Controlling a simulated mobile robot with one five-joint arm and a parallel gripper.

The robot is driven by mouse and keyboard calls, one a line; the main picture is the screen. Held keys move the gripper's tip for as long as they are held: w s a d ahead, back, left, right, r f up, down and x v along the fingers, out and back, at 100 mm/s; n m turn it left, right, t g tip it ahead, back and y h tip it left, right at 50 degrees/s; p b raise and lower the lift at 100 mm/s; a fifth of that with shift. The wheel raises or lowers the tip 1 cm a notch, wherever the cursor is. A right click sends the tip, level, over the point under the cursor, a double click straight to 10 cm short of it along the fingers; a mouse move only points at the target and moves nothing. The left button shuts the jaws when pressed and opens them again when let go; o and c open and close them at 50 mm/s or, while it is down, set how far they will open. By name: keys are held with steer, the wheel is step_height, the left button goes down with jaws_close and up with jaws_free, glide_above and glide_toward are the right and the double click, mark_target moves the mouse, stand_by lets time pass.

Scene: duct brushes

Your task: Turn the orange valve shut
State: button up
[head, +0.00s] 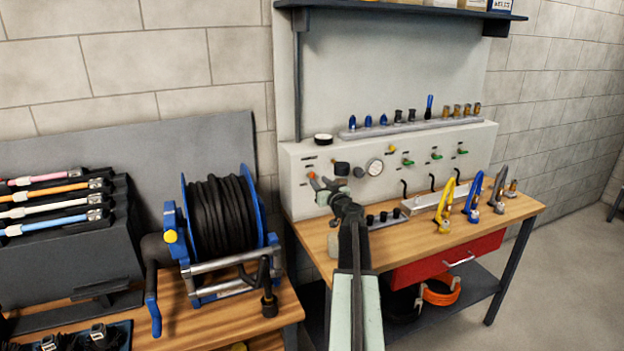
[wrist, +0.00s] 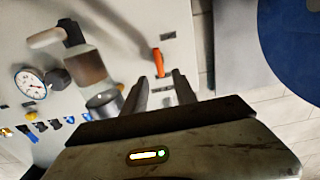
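The orange valve (wrist: 158,62) shows in the wrist view as a short orange lever on the pale panel. In that picture it stands nearly upright, just beyond my fingertips and roughly between them. My gripper (wrist: 161,80) is open, with its two dark fingers apart and nothing held. In the head view, my gripper (head: 326,186) is at the left part of the bench's panel. A bit of the orange valve (head: 311,175) shows just left of it there. I cannot tell whether a finger touches the lever.
A round gauge (head: 374,167) and a black knob (head: 342,168) are on the panel (head: 470,138) right of the valve. Several yellow and green levers sit farther right. A blue hose reel (head: 189,212) stands close on the left. Yellow and blue clamps (head: 445,207) stand on the bench.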

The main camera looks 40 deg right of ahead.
mark_target(314, 176)
steer(key=x, duration=0.5)
steer(key=shift+w, duration=0.15)
jaws_close()
steer(key=shift+s+d+f+m+b, duration=0.15)
steer(key=shift+d+f+m+b, duration=0.1)
steer(key=shift+m, duration=2.7)
steer(key=shift+s+d+f+m+b, duration=0.1)
steer(key=shift+d+f+m+b, duration=0.1)
steer(key=shift+m, duration=2.8)
steer(key=shift+s+d+f+m+b, duration=0.15)
steer(key=shift+d+f+m+b, duration=0.1)
steer(key=shift+m, duration=2.7)
jaws_free()
